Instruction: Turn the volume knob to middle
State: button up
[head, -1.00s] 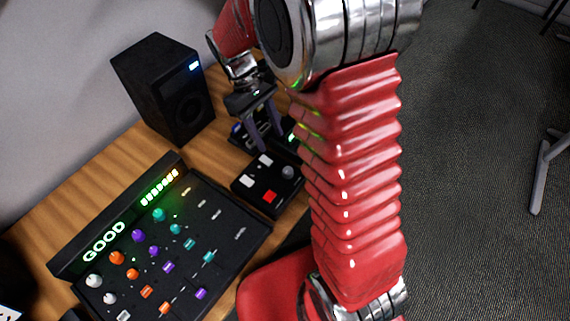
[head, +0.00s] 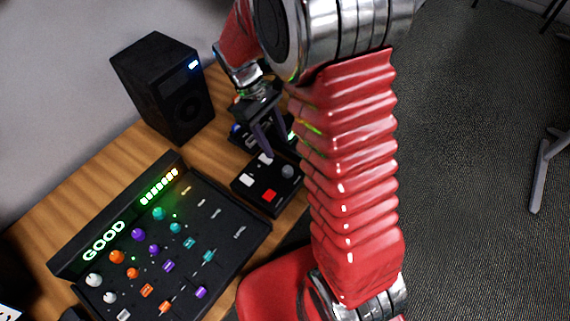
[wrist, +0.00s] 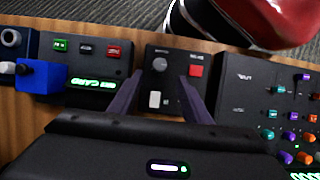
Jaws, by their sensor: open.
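The small black control box (head: 252,196) sits on the wooden desk, right of the mixer. Its round grey knob (head: 288,171) is near the right side, with a red button (head: 269,196) and a white switch on the same face. I take the knob to be the volume knob; its pointer is too small to read. In the wrist view the knob (wrist: 159,64) shows ahead, between and beyond the tips of my open gripper (wrist: 160,82). The head view shows my gripper (head: 262,146) just above the far edge of the box, empty. I see no contact with the knob.
A large mixer (head: 225,243) with coloured knobs and a lit GOOD display stands left. A black speaker (head: 160,85) stands behind. In the wrist view another box (wrist: 85,48) with green and red buttons and a blue block (wrist: 42,77) lie left.

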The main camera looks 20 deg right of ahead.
aim_at(288, 169)
jog(key=x, duration=0.9)
jog(key=shift+s+f, duration=0.15)
jog(key=shift+f, duration=0.2)
jog(key=shift+c, duration=0.6)
jog(key=c, duration=0.9)
